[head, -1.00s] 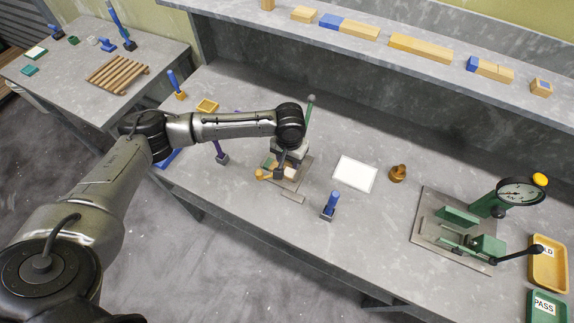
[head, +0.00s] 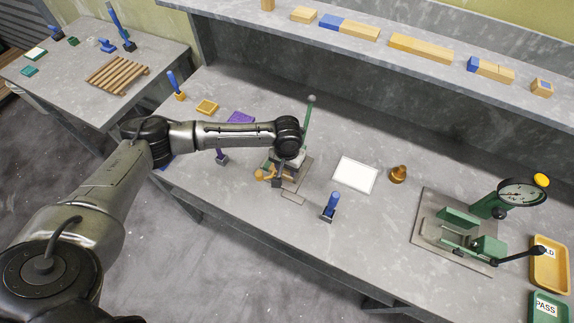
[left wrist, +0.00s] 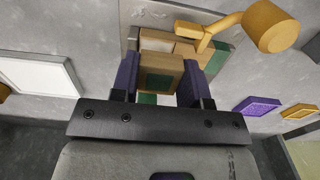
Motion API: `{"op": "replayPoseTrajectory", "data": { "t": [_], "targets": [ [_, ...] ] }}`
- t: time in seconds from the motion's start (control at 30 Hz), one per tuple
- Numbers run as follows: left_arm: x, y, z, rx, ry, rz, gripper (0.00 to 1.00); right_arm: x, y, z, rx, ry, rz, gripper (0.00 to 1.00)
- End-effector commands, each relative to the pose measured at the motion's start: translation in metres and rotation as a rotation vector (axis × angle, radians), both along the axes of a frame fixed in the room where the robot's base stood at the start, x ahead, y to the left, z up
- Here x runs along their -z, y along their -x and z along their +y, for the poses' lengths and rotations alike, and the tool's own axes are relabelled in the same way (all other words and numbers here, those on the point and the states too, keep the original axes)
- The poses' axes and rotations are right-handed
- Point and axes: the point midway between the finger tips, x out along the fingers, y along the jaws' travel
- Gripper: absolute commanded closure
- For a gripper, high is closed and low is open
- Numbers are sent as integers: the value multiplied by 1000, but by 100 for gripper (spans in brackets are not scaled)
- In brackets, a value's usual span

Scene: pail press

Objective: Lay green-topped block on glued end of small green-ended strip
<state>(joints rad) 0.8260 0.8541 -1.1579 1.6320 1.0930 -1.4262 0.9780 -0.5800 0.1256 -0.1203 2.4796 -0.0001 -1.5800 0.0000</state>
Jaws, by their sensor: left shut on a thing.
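My left gripper (left wrist: 162,85) is shut on a wooden block (left wrist: 160,69) with a green square on its face, between its purple fingers in the left wrist view. In the head view my left gripper (head: 277,178) is low over the small press plate (head: 299,178), and the block is hidden behind my arm. Pale wooden pieces (left wrist: 158,40) lie just beyond the held block. A bit of green (left wrist: 147,98) shows below it; I cannot tell whether it is the strip's end. Glue and any contact with the strip are hidden. My right gripper is not in view.
A green lever (head: 308,122) rises behind my wrist. A yellow-handled tool (left wrist: 262,27) lies close to the fingers. A white pad (head: 355,174), a blue-handled brush (head: 330,206) and a dial gauge press (head: 480,225) stand to the right. Bare table lies between them.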

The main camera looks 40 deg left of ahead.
Motion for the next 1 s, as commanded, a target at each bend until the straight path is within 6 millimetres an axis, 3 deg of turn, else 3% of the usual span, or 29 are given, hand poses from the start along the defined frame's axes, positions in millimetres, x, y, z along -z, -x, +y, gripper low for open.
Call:
{"op": "replayPoseTrajectory", "data": {
  "t": [0.37,0.4,0.67,1.0],
  "targets": [
    [9,0,0,1,0,0,80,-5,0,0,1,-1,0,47],
    [9,0,0,1,0,0,58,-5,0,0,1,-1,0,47],
    [9,0,0,0,-1,0,33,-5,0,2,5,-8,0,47],
    [9,0,2,-2,-5,1,33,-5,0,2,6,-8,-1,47]
  ]
}}
